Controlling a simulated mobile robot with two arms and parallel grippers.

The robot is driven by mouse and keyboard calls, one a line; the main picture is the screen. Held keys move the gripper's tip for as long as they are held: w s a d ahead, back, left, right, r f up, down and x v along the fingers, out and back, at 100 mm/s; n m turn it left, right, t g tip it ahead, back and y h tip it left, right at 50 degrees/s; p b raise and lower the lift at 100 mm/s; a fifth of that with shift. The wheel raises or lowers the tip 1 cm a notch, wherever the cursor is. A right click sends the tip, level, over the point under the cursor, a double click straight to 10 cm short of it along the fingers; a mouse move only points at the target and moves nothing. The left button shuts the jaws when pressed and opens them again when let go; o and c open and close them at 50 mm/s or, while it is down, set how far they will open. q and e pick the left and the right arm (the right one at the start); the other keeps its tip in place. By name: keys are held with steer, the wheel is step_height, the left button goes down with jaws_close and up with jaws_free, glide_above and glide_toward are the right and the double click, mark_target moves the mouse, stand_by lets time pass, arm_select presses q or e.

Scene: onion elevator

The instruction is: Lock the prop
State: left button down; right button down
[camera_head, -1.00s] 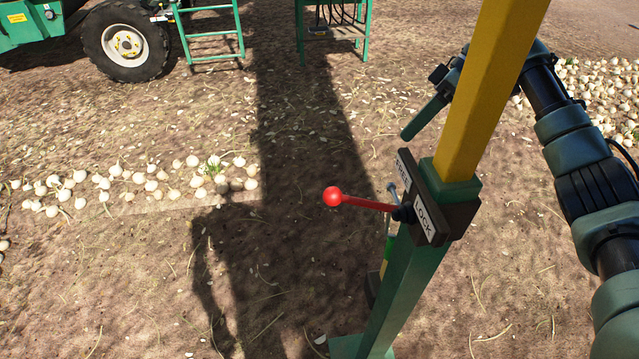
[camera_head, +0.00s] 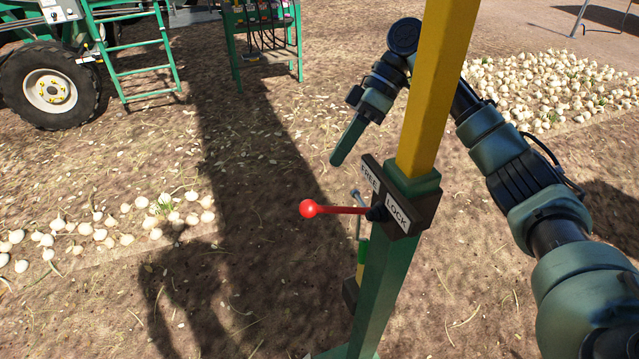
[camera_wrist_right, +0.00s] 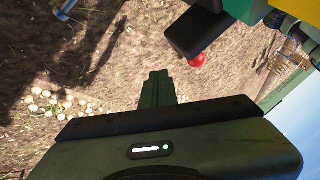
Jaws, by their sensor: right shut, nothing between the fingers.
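The prop is a green post (camera_head: 385,285) with a yellow upper bar (camera_head: 437,85), slightly tilted. A dark plate with FREE and LOCK labels (camera_head: 397,213) is fixed on it. In the right wrist view the shut fingers (camera_wrist_right: 157,80) point toward the ground, apart from the red knob (camera_wrist_right: 197,61). My left gripper is out of view.
A green machine wheel (camera_head: 50,90), a green ladder (camera_head: 135,50) and a green stand (camera_head: 262,40) are at the back. Onions lie in a row (camera_head: 100,230) at left and in a large patch (camera_head: 550,88) at right. Open soil surrounds the post.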

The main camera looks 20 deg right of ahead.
mark_target(342, 210)
steer(key=s+a+f+p, duration=0.3)
steer(key=s+a, duration=0.1)
steer(key=a, duration=0.1)
steer(key=shift+s+a+f, duration=0.2)
steer(key=shift+a+f, duration=0.1)
steer(key=shift+f, duration=0.05)
